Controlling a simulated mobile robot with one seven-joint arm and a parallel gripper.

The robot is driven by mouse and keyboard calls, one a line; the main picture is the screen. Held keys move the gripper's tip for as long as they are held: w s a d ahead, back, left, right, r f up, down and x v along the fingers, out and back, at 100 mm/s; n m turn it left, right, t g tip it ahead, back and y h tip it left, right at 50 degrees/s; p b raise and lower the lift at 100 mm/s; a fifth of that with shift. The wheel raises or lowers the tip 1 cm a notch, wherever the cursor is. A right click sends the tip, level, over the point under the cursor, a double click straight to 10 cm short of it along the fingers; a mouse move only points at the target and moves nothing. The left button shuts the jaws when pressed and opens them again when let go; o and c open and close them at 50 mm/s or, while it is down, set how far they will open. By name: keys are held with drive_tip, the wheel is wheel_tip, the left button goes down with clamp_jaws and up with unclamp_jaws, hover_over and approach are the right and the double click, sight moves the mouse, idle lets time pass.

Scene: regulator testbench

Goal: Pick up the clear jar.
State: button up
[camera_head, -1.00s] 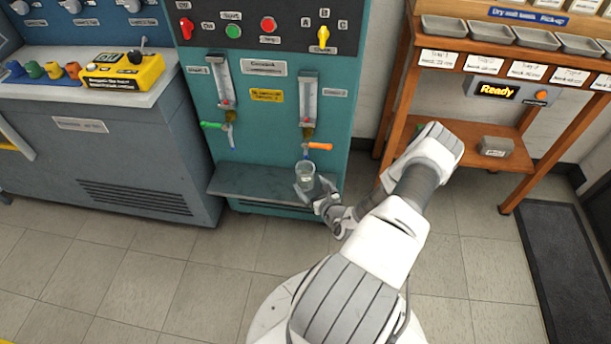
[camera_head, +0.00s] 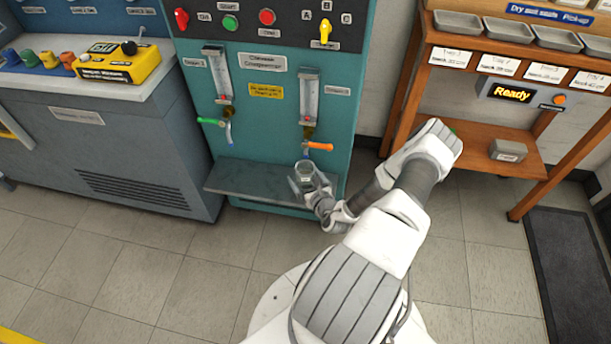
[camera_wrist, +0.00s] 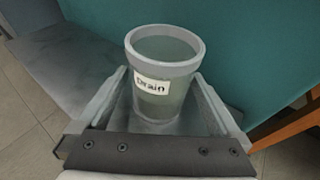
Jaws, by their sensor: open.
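The clear jar (camera_wrist: 166,85) stands upright on the grey shelf (camera_wrist: 75,60) of the teal machine and bears a label reading "Drain". The jar also shows in the head view (camera_head: 304,170), below the orange-handled tap. My gripper (camera_wrist: 158,105) is open, with one finger on each side of the jar. The wrist view does not clearly show whether the fingers touch its wall. In the head view my gripper (camera_head: 310,184) reaches the jar from the lower right and hides part of it.
The teal machine (camera_head: 260,130) has a green-handled tap (camera_head: 212,122) and an orange-handled tap (camera_head: 318,146) above the shelf. A grey bench (camera_head: 110,150) is at left, and a wooden rack (camera_head: 470,130) is at right. The shelf's left part is clear.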

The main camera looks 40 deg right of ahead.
drive_tip(key=c, duration=1.5)
drive_tip(key=shift+r, duration=0.2)
